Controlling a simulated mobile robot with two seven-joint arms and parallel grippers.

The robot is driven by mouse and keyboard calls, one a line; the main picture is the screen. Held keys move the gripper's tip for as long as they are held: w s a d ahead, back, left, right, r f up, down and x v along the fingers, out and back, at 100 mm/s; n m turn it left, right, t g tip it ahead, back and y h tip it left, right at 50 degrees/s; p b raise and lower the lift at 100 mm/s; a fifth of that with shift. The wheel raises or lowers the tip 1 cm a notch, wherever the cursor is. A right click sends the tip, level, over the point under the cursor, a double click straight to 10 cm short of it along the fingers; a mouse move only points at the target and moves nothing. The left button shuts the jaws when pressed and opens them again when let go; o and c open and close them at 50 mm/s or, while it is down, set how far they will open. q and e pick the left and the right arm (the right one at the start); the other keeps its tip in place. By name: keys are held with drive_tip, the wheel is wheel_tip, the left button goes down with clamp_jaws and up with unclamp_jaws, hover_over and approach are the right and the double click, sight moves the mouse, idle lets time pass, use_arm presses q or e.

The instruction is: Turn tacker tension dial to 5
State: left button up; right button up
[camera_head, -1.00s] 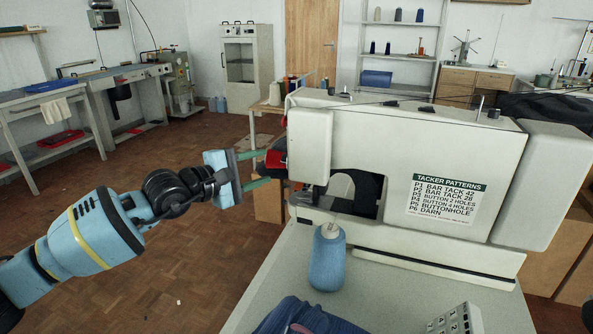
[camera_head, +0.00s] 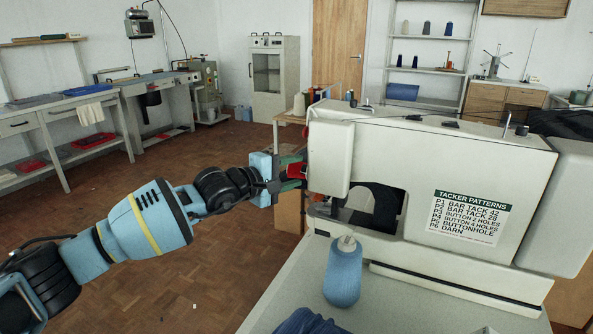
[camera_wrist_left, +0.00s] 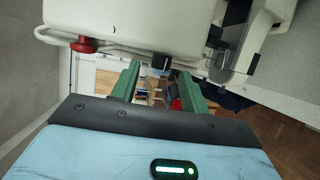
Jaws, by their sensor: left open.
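The tacker (camera_head: 440,150) is a large cream machine on the right of the head view, with a pattern list on its side. In the left wrist view its pale body (camera_wrist_left: 130,22) fills the top, and a small black knob (camera_wrist_left: 162,62), apparently the tension dial, sticks out from it. My left gripper (camera_head: 295,173) is at the left end of the tacker's head. Its green fingers are open, one on each side of the black knob in the wrist view (camera_wrist_left: 160,70). I cannot tell whether they touch it. The dial's numbers are not readable. My right gripper is not in view.
A red button (camera_wrist_left: 84,44) sits on the machine left of the fingers in the wrist view. A blue thread cone (camera_head: 343,272) stands on the tacker's table (camera_head: 290,290). Dark blue cloth (camera_head: 318,322) lies at its front. Open floor (camera_head: 200,270) is to the left.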

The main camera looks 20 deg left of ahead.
use_arm(q)
drive_tip(key=shift+x, duration=0.85)
clamp_jaws()
drive_tip(key=shift+r+g+y+p, duration=0.15)
drive_tip(key=shift+g+y+p, duration=0.15)
drive_tip(key=shift+g+p, duration=0.25)
unclamp_jaws()
drive_tip(key=shift+n, duration=0.3)
drive_tip(key=shift+s, duration=0.1)
